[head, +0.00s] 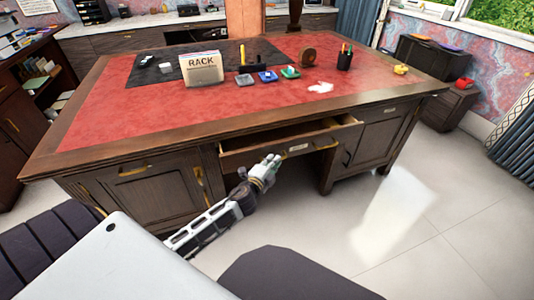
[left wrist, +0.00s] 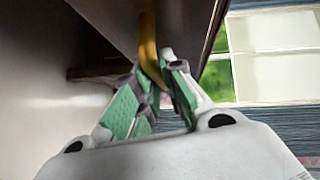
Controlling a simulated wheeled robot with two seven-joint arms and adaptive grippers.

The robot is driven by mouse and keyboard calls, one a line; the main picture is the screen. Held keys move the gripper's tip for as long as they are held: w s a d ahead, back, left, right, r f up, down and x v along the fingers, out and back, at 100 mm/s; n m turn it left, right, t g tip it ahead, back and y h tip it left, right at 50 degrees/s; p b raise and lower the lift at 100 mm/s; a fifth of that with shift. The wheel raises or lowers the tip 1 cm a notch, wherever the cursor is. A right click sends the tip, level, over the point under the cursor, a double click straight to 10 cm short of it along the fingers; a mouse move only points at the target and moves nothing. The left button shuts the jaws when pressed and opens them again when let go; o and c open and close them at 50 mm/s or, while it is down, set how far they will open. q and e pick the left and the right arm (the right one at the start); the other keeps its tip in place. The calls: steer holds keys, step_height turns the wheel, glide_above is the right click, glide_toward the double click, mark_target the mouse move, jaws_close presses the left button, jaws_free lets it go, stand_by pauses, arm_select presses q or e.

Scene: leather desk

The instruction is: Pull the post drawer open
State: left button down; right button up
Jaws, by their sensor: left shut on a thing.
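The post drawer (head: 318,141) is the wide wooden drawer in the middle of the desk, with a small pale label on its front. It stands partly open, and a strip of its inside shows above the front. My left gripper (head: 271,161) is at the drawer front, left of the label. In the left wrist view its green-padded fingers (left wrist: 160,88) are shut on a brass handle (left wrist: 149,48). The fingers and gripper hide part of the handle. My right gripper is in neither view.
The desk's red leather top (head: 130,103) carries a RACK box (head: 201,69), stamps, a pen cup (head: 345,57) and other small items. Cabinets (head: 374,146) flank the open knee space. The pale floor (head: 420,215) at right is clear.

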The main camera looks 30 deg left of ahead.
arm_select(q)
steer(key=s+d+b, duration=0.1)
steer(key=s+d, duration=0.7)
steer(key=d, duration=0.2)
steer(key=shift+s, duration=0.35)
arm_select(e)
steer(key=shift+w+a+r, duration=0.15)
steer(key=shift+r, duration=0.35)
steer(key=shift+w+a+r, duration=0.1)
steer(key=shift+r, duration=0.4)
arm_select(q)
steer(key=c, duration=1.5)
jaws_free()
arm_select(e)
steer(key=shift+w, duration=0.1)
arm_select(q)
steer(key=shift+r, duration=0.1)
